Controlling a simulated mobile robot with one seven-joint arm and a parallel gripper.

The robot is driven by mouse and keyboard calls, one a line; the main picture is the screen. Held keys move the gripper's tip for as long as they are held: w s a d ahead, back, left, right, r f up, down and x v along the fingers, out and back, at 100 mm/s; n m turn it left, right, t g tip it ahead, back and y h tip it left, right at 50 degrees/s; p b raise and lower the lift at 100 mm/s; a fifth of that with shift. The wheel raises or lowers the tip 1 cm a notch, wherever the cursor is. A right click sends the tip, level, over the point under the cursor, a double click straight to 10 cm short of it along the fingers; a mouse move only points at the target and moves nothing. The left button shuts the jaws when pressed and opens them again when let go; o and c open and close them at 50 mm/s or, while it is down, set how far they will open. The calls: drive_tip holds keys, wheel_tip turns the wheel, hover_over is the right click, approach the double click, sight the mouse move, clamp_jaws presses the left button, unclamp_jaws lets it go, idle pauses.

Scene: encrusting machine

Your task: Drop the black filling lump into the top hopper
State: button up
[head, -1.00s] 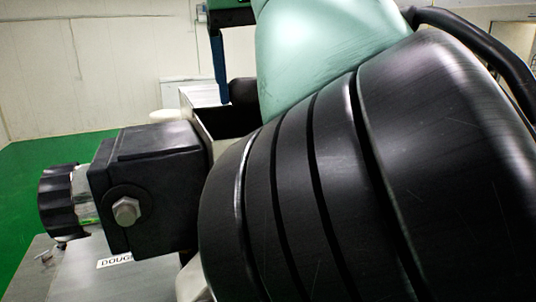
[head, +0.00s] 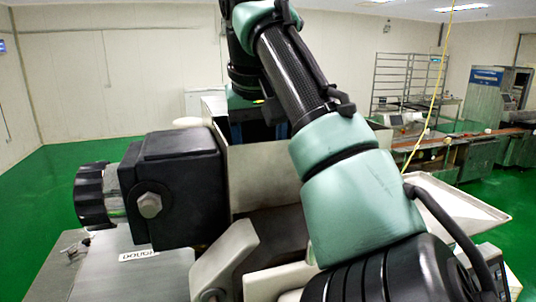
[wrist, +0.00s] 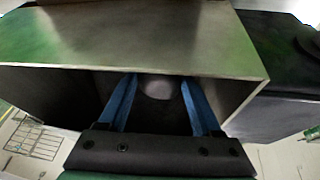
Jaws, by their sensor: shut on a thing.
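The metal hopper (head: 265,178) stands in the middle of the head view, behind the black motor block; its broad wall (wrist: 130,40) fills the top of the wrist view. My gripper (head: 258,140) points down at the hopper's opening. In the wrist view my gripper (wrist: 160,82) has its two blue fingers apart, between the hopper walls, shut on a dark mass. This looks like the black filling lump (wrist: 160,118), but its outline merges with the dark interior. A pale rounded thing (wrist: 158,87) shows beyond the fingertips. In the head view the lump cannot be made out clearly.
A black motor block (head: 180,185) with a ribbed knob (head: 92,195) sits left of the hopper. A metal tray (head: 455,205) is at the right. A wire rack (head: 408,80) and a work line stand far back. Green floor lies open at left.

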drive_tip(key=shift+s+d+r, duration=0.1)
drive_tip(key=shift+d+r, duration=0.05)
drive_tip(key=shift+w+f, duration=0.45)
drive_tip(key=shift+f, duration=0.1)
drive_tip(key=shift+s+a+f+b, duration=0.1)
drive_tip(key=shift+a+f+b, duration=0.1)
drive_tip(key=shift+b, duration=0.1)
drive_tip(key=shift+s+d, duration=0.15)
drive_tip(key=o, duration=1.1)
drive_tip(key=shift+o, duration=0.2)
